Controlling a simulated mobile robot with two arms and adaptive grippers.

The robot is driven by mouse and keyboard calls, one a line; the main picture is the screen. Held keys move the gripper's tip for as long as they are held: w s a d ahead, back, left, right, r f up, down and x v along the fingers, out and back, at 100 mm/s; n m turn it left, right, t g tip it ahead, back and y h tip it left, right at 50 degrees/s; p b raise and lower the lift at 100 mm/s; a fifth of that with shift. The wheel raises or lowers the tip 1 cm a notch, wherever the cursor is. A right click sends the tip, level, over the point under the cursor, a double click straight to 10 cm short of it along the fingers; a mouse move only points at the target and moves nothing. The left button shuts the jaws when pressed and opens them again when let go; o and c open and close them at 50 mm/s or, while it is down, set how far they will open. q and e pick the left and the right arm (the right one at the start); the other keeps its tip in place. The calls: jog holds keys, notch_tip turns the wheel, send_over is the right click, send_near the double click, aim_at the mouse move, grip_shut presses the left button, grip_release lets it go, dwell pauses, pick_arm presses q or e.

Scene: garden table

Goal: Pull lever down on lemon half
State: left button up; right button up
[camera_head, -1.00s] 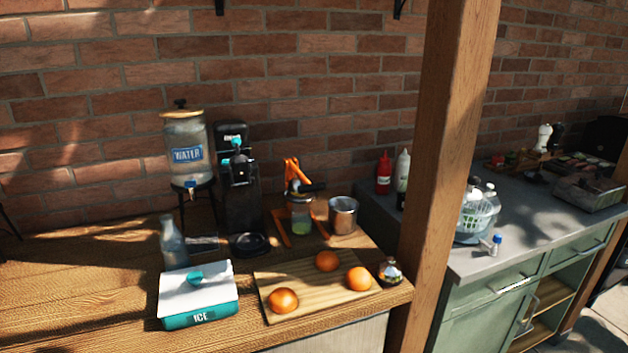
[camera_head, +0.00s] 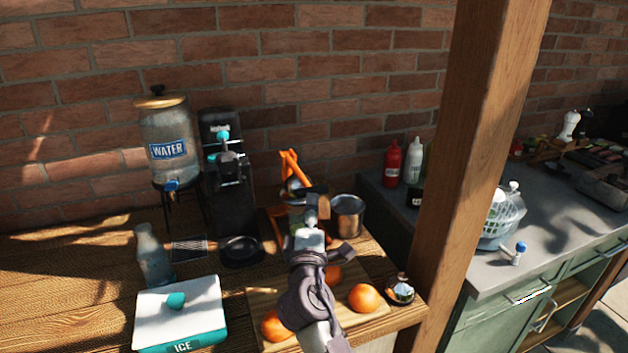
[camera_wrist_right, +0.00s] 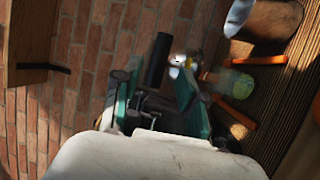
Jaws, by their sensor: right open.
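The juicer, with an orange lever (camera_head: 290,165), stands at the back of the wooden counter. In the head view my right gripper (camera_head: 317,208) is in front of it and hides much of its middle. In the right wrist view my right gripper (camera_wrist_right: 160,98) is open. A dark bar (camera_wrist_right: 157,60) shows between or just beyond its fingers; I cannot tell whether it touches them. The juicer's orange legs (camera_wrist_right: 240,115) and a container with green contents (camera_wrist_right: 240,86) lie to the right. I cannot make out the lemon half clearly. My left gripper is not in view.
A metal cup (camera_head: 347,215) stands right of the juicer, and a black machine (camera_head: 225,165) and water dispenser (camera_head: 167,145) left. Oranges (camera_head: 364,298) lie on a cutting board (camera_head: 258,300) in front. An ice box (camera_head: 180,315) is at front left. A wooden post (camera_head: 485,130) rises at right.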

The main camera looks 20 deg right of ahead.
aim_at(314, 188)
jog(key=p+x, duration=0.1)
jog(key=x, duration=0.7)
jog(key=shift+f, duration=0.1)
jog(key=shift+w+d, duration=0.3)
jog(key=shift+w, duration=0.25)
jog(key=c, duration=0.7)
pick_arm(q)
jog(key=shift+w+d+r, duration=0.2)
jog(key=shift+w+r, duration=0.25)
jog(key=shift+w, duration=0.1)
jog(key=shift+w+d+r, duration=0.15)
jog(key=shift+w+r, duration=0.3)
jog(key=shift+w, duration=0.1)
pick_arm(e)
grip_shut()
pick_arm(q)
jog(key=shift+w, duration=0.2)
